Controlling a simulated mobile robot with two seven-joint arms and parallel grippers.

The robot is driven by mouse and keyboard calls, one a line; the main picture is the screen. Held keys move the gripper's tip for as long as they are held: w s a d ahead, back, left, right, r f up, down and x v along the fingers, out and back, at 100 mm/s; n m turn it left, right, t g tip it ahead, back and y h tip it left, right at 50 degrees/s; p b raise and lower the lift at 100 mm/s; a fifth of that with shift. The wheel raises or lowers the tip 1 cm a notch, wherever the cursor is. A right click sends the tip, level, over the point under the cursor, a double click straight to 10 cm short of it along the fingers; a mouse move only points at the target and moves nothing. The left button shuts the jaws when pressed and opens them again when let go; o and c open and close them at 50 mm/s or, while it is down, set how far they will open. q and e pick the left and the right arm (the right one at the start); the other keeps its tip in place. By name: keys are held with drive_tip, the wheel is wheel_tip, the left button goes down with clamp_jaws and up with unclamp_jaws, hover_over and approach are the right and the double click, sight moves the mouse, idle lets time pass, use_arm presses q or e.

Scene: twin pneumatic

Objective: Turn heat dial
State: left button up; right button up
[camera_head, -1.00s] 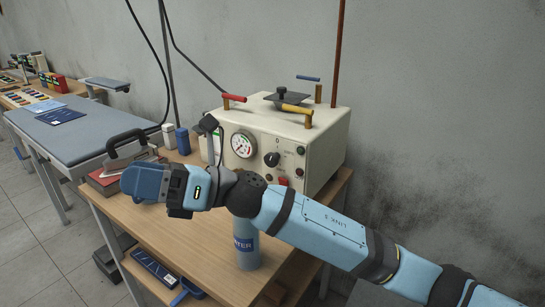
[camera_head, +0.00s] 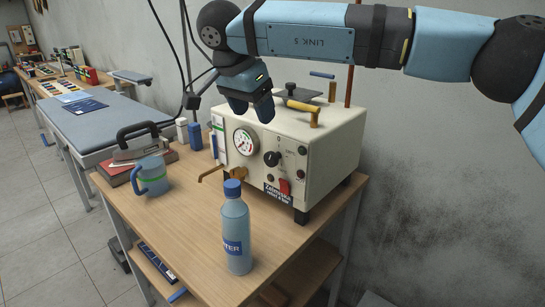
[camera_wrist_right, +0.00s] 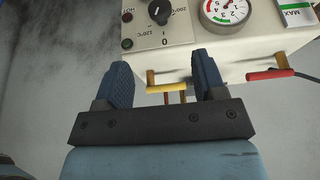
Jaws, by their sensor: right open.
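The heat dial is a black knob (camera_head: 272,158) with a white pointer on the front panel of a cream steam unit (camera_head: 330,165). It sits right of a round pressure gauge (camera_head: 245,141). My right gripper (camera_head: 250,106) is open and empty, above and left of the dial, near the unit's top front edge, its fingers pointing down. In the right wrist view the unit appears upside down. The dial (camera_wrist_right: 159,12) is at the top there, beyond the two spread fingers (camera_wrist_right: 160,62) and apart from them. My left gripper is out of view.
A water bottle (camera_head: 235,228) stands before the unit, near a brass spout (camera_head: 213,172). A yellow handle (camera_head: 305,107) and a red switch (camera_head: 285,187) are on the unit. The table's left front is clear.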

sight(269, 154)
drive_tip(key=b+x, duration=0.2)
drive_tip(key=x, duration=1)
drive_tip(key=shift+f+b, duration=0.3)
drive_tip(key=shift+f, duration=0.1)
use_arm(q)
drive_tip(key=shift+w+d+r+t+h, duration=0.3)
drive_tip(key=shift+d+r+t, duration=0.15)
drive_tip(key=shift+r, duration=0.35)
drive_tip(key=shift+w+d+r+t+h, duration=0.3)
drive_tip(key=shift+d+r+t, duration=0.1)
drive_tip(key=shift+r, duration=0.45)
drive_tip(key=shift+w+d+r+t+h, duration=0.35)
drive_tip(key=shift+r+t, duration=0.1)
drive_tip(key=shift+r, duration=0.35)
use_arm(e)
drive_tip(key=shift+w+d+f, duration=0.1)
drive_tip(key=shift+w+f, duration=0.05)
drive_tip(key=shift+f, duration=0.2)
drive_tip(key=c, duration=0.9)
